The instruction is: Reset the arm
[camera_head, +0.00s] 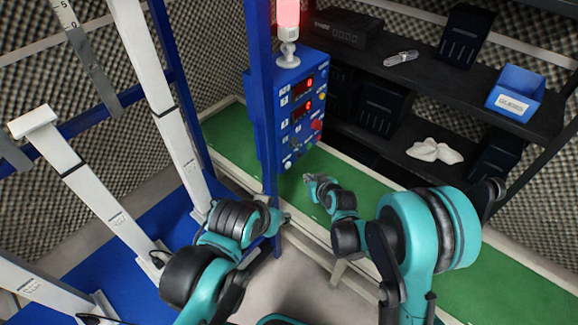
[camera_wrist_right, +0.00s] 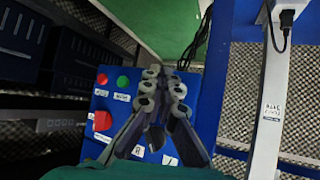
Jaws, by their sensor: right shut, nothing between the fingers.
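My right gripper (camera_head: 311,180) is below the front of the blue control box (camera_head: 302,105), above the green surface. It is shut and empty; its fingers also show in the right wrist view (camera_wrist_right: 165,85), in front of the same box. My left gripper (camera_head: 283,217) is small and dark beside the blue post, low in the middle of the head view. Its fingers are too unclear to tell open from shut. The box carries red displays, knobs and a red button (camera_head: 316,125). A green button (camera_wrist_right: 123,81) shows in the wrist view.
A lit red lamp (camera_head: 289,14) tops the box. A blue post (camera_head: 262,70) stands close to both grippers. Dark shelves at right hold a blue bin (camera_head: 515,92) and a white cloth (camera_head: 434,151). White beams (camera_head: 150,85) stand at left. The green surface (camera_head: 380,190) looks mostly clear.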

